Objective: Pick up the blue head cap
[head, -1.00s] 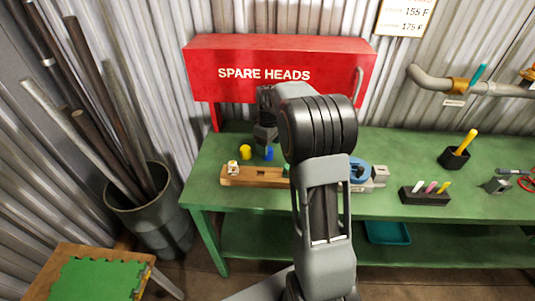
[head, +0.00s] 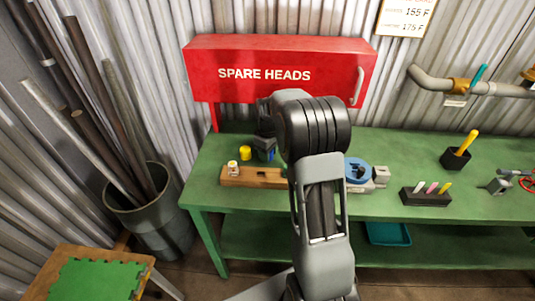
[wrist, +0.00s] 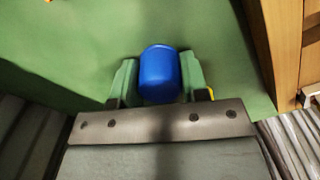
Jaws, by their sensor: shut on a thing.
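The blue head cap (wrist: 159,75) sits between the two green-padded fingers of my gripper (wrist: 159,80) in the wrist view. The fingers are shut on its sides. In the head view my gripper (head: 264,148) is low over the green bench, behind the wooden block, and only a little of the blue cap (head: 270,156) shows. I cannot tell whether the cap touches the bench top.
A yellow cap (head: 245,153) stands close to the left of my gripper. The wooden block (head: 240,181) lies in front, with a small white-and-gold part (head: 233,167) on it. The red SPARE HEADS cabinet (head: 320,72) hangs behind. A blue-and-grey device (head: 357,172) is to the right.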

